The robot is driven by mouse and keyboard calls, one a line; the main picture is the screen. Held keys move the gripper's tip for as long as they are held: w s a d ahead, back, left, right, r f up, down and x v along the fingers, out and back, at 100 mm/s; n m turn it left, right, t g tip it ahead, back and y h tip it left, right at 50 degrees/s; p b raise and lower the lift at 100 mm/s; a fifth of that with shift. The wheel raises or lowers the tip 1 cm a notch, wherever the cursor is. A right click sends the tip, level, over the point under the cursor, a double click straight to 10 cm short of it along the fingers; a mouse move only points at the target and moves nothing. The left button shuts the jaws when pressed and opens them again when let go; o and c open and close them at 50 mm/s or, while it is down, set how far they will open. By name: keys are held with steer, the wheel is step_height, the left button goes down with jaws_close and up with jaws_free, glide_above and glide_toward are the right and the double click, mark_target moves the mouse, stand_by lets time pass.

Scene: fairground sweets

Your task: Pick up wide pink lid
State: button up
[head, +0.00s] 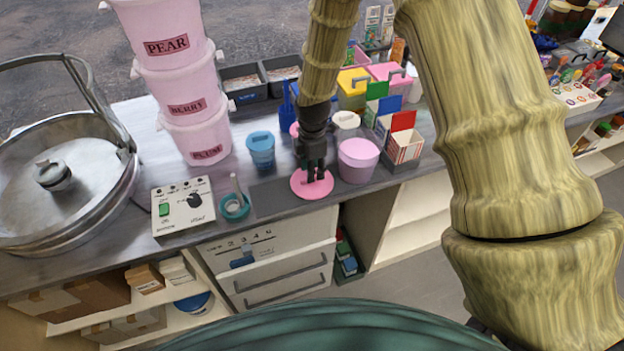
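The wide pink lid (316,192) is a flat round disc lying near the front edge of the grey counter, partly on a dark mat. My gripper (315,177) points down over the lid, with its dark fingertips at or just above the lid's middle. The fingers cover part of the lid, including any knob it may have. I cannot tell whether they touch it or are closed on anything. A pink tub (357,163) stands just right of the lid, apart from it.
Stacked pink buckets (197,140) rise at the back left. Striped boxes (404,147) stand right. The dark mat (270,198) is bare left of the lid.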

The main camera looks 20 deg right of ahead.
steer(key=shift+f+p, duration=0.65)
steer(key=shift+f, duration=1)
jaws_close()
